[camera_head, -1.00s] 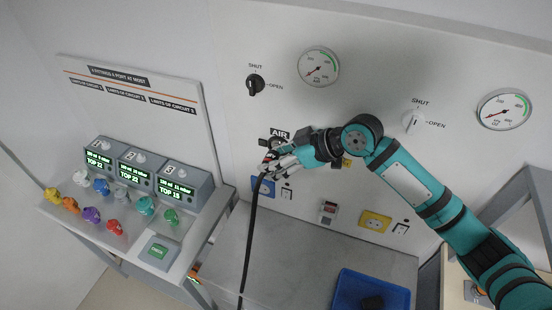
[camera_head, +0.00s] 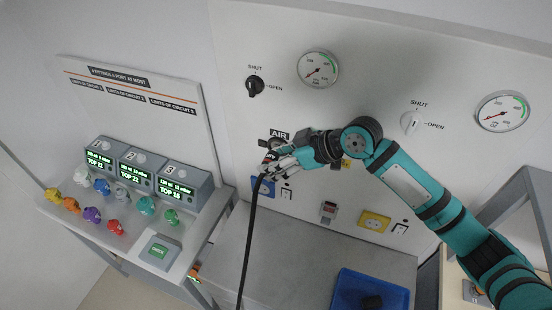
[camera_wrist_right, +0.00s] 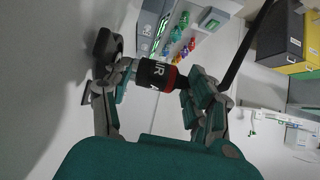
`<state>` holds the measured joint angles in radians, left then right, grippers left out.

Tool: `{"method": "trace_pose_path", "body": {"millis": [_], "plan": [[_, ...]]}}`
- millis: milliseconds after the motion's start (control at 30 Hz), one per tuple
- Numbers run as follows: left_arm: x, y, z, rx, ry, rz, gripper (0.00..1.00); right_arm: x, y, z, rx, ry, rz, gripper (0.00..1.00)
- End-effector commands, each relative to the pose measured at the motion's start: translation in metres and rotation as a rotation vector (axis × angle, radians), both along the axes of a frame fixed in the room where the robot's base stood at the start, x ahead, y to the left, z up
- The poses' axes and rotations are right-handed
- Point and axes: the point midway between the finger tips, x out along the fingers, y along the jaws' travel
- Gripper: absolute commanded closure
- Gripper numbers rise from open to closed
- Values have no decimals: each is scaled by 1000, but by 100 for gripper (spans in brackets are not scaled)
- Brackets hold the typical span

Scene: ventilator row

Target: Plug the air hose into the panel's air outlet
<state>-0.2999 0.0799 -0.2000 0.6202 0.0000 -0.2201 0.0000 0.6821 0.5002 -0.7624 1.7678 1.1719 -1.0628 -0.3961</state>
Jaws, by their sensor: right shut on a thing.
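The air hose (camera_head: 250,232) is black and hangs down from my right gripper (camera_head: 270,164) in the head view. In the right wrist view, my right gripper (camera_wrist_right: 158,88) is shut on the hose's plug (camera_wrist_right: 156,74), a black body with white lettering and a red band. The plug's metal tip points left towards the air outlet (camera_wrist_right: 106,46), a dark round fitting on the panel. The tip is very close to the outlet; I cannot tell whether it has entered. In the head view the outlet is mostly hidden by the gripper below the AIR label (camera_head: 279,134). My left gripper is not in view.
A black knob (camera_head: 255,86) and a gauge (camera_head: 318,69) are above the outlet. A yellow socket (camera_head: 375,222) is lower right on the panel. A side bench at left holds several coloured fittings and display boxes (camera_head: 139,168). A blue tray (camera_head: 345,297) sits on the grey counter (camera_head: 300,262).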

Motion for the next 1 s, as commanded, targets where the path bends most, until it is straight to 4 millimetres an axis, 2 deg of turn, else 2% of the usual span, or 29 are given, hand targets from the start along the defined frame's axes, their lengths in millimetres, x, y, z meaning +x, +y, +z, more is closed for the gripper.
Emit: {"method": "trace_pose_path", "body": {"millis": [1000], "plan": [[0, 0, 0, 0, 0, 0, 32, -3, 2, 0, -3, 5, 3, 88]]}}
